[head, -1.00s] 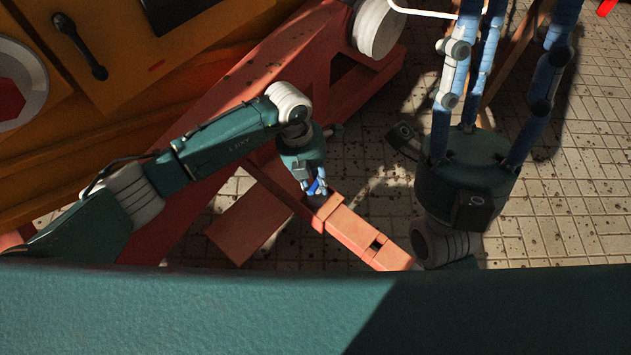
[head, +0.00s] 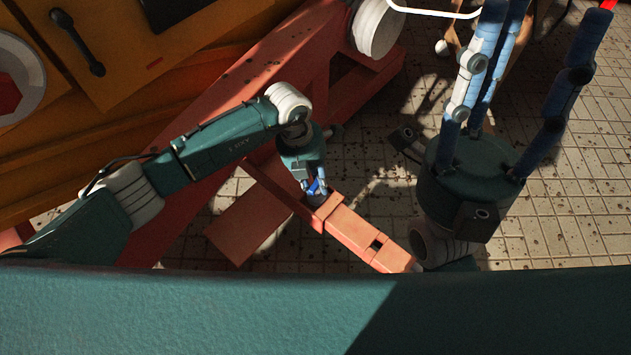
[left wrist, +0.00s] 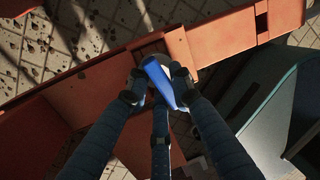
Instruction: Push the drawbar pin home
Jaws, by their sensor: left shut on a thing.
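The blue drawbar pin (left wrist: 160,82) is between the fingers of my left gripper (left wrist: 156,80) in the left wrist view. My left gripper (head: 316,187) is shut on it at the orange-red drawbar (head: 352,228), over the end near the collar. In the left wrist view the drawbar (left wrist: 215,38) runs behind the pin, and a grey rounded edge shows just behind it. The fingers hide the pin's lower part, so how deep it sits cannot be told. My right gripper (head: 545,12) is at the right, its long blue fingers spread apart and nothing seen between them.
A red sloping frame (head: 235,110) and an orange machine body (head: 120,95) fill the left and back. A white roller (head: 378,28) is at the top. The tiled floor (head: 570,215) is open at the right. A square hole (head: 376,244) is in the drawbar.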

